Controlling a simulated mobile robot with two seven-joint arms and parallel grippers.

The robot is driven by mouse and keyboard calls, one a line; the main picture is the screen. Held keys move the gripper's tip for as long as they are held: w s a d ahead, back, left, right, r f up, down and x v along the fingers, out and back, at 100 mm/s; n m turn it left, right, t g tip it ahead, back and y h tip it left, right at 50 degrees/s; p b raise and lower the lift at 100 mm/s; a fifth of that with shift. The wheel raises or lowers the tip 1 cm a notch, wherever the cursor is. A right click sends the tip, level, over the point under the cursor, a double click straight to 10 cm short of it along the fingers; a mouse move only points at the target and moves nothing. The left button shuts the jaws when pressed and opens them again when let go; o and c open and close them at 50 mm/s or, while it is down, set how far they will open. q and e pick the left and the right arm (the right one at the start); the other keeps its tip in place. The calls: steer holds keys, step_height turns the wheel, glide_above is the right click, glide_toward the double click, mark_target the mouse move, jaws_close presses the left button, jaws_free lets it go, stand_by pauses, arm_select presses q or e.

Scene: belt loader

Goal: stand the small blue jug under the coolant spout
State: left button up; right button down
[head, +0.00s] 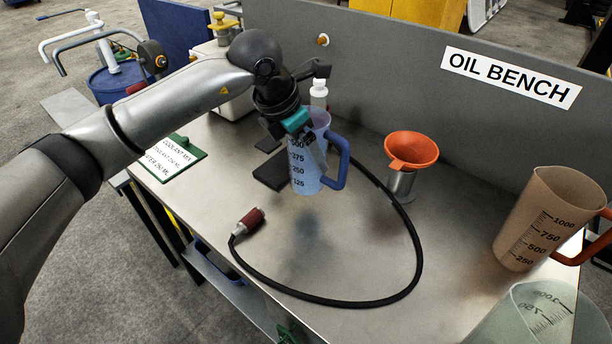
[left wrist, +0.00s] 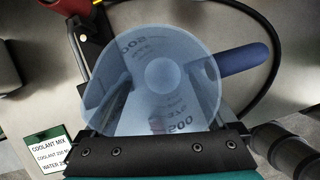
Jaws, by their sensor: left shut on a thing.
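My left gripper (head: 304,132) is shut on the small blue jug (head: 306,172), a translucent measuring jug with a blue handle on its right. The jug is roughly upright and appears lifted above the bench, with a shadow below it. In the left wrist view the jug (left wrist: 155,85) is seen from above, its handle pointing right. A white container with a yellow tap-like top (head: 222,24) stands behind my arm. My arm hides part of it, and I cannot tell whether it bears the coolant spout. My right gripper is not in view.
A dark flat pad (head: 272,172) lies behind the jug. A black hose (head: 420,250) with a red end loops over the bench. An orange funnel (head: 411,149), a brown jug (head: 545,215) and a clear jug (head: 530,315) stand right. A coolant mix card (head: 172,158) lies left.

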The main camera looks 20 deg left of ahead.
mark_target(306, 174)
arm_select(q)
steer(key=shift+f, duration=1.2)
steer(key=shift+f+b, duration=0.45)
steer(key=shift+f, duration=1.45)
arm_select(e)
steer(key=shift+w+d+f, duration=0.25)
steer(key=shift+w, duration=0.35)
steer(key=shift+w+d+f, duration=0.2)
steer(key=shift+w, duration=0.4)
arm_select(q)
steer(key=shift+f, duration=0.15)
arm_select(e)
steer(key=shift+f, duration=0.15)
arm_select(q)
steer(key=o, duration=1)
steer(key=shift+o, duration=0.2)
